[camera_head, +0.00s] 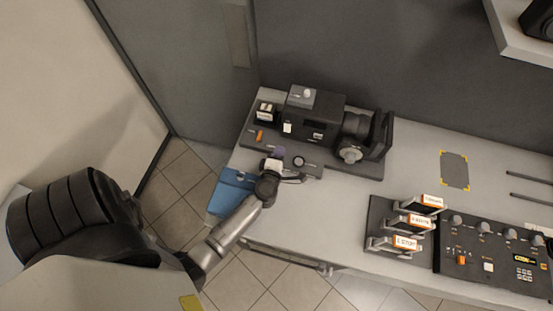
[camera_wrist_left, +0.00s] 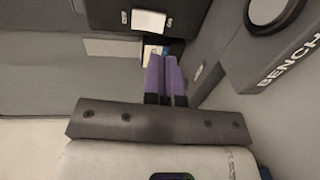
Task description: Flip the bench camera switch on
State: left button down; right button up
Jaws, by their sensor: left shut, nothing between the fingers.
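The bench camera (camera_head: 318,118), a dark boxy body with a lens at its right, stands on a dark base at the back left of the bench. A small orange part (camera_head: 260,136) and a white-topped block (camera_head: 266,112) sit at the base's left end; I cannot tell which is the switch. My left gripper (camera_head: 277,153) is shut and empty over the base's front left. Its purple fingers also show in the left wrist view (camera_wrist_left: 165,76), close to a small white part (camera_wrist_left: 152,51) they partly hide. The lettering BENCH (camera_wrist_left: 289,64) lies to their right. My right gripper is out of view.
A blue bin (camera_head: 231,190) is at the bench's left end, below my left forearm. A rack with orange-labelled handles (camera_head: 402,224) and a knob panel (camera_head: 490,250) lie to the right. The bench top (camera_head: 415,150) is clear between the camera and a yellow-cornered grey patch (camera_head: 454,169).

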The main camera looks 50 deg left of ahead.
aim_at(287, 131)
pick_arm(q)
jog(key=b+x, duration=0.1)
jog(key=x, duration=0.6)
jog(key=shift+w+a+b, duration=0.2)
jog(key=shift+w+b, duration=0.05)
jog(key=shift+b, duration=0.15)
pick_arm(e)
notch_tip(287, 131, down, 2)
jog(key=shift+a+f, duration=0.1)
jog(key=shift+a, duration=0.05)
